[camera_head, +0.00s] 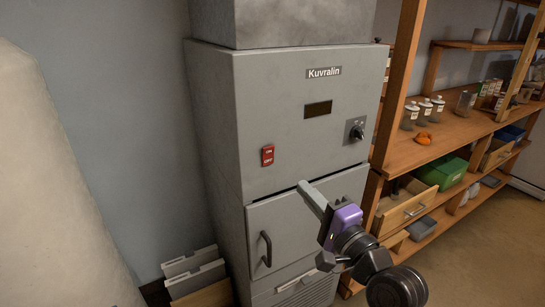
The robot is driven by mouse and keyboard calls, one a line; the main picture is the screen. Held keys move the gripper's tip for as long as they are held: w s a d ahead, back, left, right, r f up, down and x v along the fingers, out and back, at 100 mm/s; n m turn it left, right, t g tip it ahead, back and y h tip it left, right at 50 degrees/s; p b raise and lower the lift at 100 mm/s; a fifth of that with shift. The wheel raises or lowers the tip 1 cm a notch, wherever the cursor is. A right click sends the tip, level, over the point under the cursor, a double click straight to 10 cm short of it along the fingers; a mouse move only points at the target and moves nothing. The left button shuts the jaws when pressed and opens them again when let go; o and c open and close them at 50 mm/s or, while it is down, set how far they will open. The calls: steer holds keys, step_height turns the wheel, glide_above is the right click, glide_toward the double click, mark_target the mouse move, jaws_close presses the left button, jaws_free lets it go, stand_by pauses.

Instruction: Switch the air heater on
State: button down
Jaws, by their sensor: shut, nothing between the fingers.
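The air heater (285,105) is a tall grey cabinet labelled "Kuvralin" in the middle of the head view. A red switch (267,155) sits at the left of its upper panel. A black rotary knob (357,131) is on the right, and a dark display (318,109) is above and between them. My gripper (306,190) is shut and empty, in front of the cabinet, below and right of the red switch. It looks apart from the switch. The switch's exact position is too small to tell.
A lower door with a black handle (266,249) is below the panel. Wooden shelves (430,150) with bottles, an orange item (423,138) and a green box (441,172) stand on the right. Grey panels (193,272) lean at lower left. A pale rounded object (50,190) fills the left edge.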

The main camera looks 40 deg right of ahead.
mark_target(270, 149)
steer(key=p+x, duration=0.3)
steer(key=x, duration=1.1)
steer(key=shift+r, duration=0.1)
steer(key=shift+w+d+r, duration=0.1)
steer(key=shift+w, duration=0.1)
steer(key=shift+s, duration=0.15)
